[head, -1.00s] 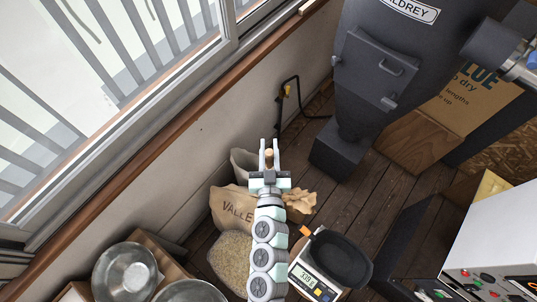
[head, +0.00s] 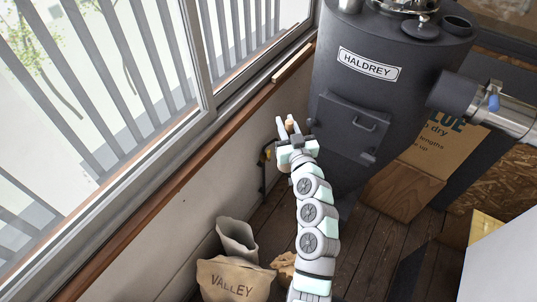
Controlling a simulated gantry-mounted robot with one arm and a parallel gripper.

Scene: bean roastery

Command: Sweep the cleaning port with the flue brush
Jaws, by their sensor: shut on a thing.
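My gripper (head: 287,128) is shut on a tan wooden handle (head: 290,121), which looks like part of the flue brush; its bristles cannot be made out. The gripper is in front of the wall, just left of the dark grey HALDREY drum (head: 370,68). The drum has a closed square door (head: 349,125) with a handle, a short dark pipe stub (head: 457,24) on top and a dark side pipe (head: 452,91) joined to a silver duct (head: 505,113). I cannot tell which of these is the cleaning port. The brush appears apart from the drum.
The window sill (head: 215,155) runs along the left wall, with a small wooden stick (head: 291,67) on it. A VALLEY sack (head: 235,281) and a grey sack (head: 237,240) stand on the floor. A cardboard box (head: 450,145) is right of the drum.

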